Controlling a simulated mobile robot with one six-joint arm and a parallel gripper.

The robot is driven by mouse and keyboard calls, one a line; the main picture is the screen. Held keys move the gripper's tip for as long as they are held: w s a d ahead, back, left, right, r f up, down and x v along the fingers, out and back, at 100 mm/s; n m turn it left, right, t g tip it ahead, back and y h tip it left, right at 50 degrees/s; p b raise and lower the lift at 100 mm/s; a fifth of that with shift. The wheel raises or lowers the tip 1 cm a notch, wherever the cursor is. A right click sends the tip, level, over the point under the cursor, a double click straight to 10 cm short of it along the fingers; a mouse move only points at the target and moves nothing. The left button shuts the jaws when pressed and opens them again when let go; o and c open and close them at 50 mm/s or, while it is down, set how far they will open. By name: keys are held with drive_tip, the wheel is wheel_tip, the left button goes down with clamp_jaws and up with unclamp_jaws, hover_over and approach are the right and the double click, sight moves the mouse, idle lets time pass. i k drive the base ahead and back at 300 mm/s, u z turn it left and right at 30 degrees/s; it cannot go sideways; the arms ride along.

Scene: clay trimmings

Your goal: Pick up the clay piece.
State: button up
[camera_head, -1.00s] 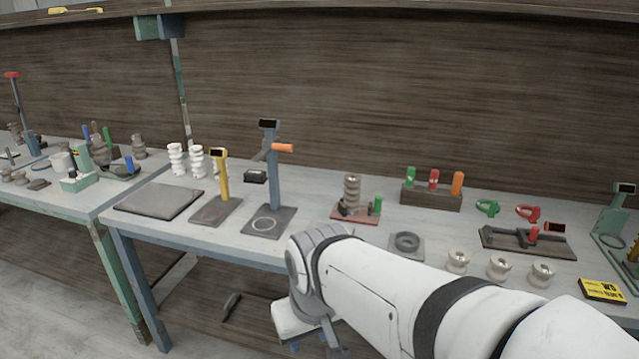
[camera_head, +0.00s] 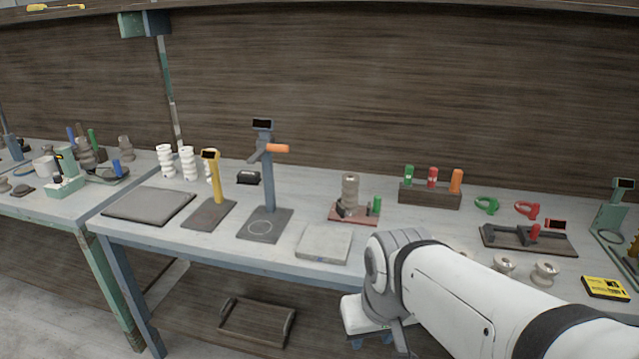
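I cannot tell for certain which thing is the clay piece. Small grey-brown lumps (camera_head: 22,191) lie on the left bench, far from my arm, and are too small to make out well. My gripper (camera_head: 378,341) hangs in front of the main bench's front edge, at the lower middle. It points down and away, partly hidden by my own wrist and arm, and its fingertips do not show clearly. I see nothing held in it.
The main bench (camera_head: 290,212) carries a grey slab (camera_head: 324,244), a dark mat (camera_head: 150,205), a blue post stand (camera_head: 268,190), a yellow stand (camera_head: 215,180), a ribbed insulator (camera_head: 350,193) and a yellow box (camera_head: 605,287). A wooden tray (camera_head: 257,322) sits below.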

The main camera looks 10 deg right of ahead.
sight(350, 182)
drive_tip(key=u, duration=0.05)
drive_tip(key=i, duration=1)
drive_tip(key=z, duration=0.05)
